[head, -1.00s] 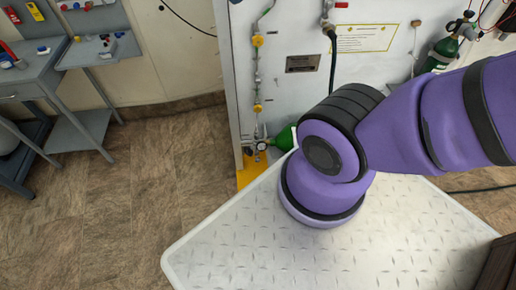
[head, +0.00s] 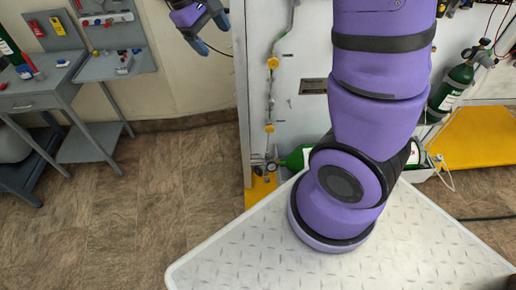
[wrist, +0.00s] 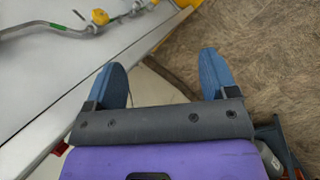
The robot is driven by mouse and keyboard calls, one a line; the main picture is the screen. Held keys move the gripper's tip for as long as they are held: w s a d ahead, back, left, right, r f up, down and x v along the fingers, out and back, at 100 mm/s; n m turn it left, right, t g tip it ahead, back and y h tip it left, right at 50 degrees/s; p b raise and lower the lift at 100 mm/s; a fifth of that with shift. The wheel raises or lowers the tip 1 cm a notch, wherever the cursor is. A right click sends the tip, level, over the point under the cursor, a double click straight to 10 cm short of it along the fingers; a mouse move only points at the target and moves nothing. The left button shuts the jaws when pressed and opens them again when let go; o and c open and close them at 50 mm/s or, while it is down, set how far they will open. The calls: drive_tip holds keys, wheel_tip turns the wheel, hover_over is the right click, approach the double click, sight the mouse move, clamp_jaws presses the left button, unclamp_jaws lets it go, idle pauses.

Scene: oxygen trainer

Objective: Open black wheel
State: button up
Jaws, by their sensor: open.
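My gripper (head: 211,34) is at the top of the head view, left of the white panel (head: 310,110). In the wrist view my gripper (wrist: 161,78) has its blue fingers spread, with nothing between them. I cannot surely make out the black wheel. A small dark fitting with a round gauge (head: 271,167) sits low on the panel's pipe, beside a green cylinder (head: 297,158). Two yellow valve handles, upper (head: 272,63) and lower (head: 269,128), are on the pipe. The wrist view shows a yellow handle (wrist: 100,16) on the pipe, apart from the fingers.
A grey workbench (head: 45,90) with small coloured parts stands at the left. Another green cylinder (head: 450,90) with a dark valve on top stands at the right. Brown floor (head: 190,190) is open between the bench and the panel. My arm hides part of the panel.

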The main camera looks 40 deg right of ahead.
drive_tip(key=w+a+f+n+g+h, duration=0.15)
drive_tip(key=w+f, duration=0.25)
drive_tip(key=f, duration=0.4)
drive_tip(key=w+a+f+n+g+h, duration=0.15)
drive_tip(key=w+f, duration=0.25)
drive_tip(key=f, duration=0.4)
drive_tip(key=n+t+h, duration=0.7)
drive_tip(key=n+h, duration=0.3)
drive_tip(key=n, duration=0.1)
approach(257, 173)
drive_tip(key=d, duration=0.7)
drive_tip(key=w+d, duration=0.1)
drive_tip(key=d, duration=0.2)
drive_tip(key=shift+w+d, duration=0.1)
drive_tip(key=shift+d, duration=0.1)
drive_tip(key=c, duration=0.9)
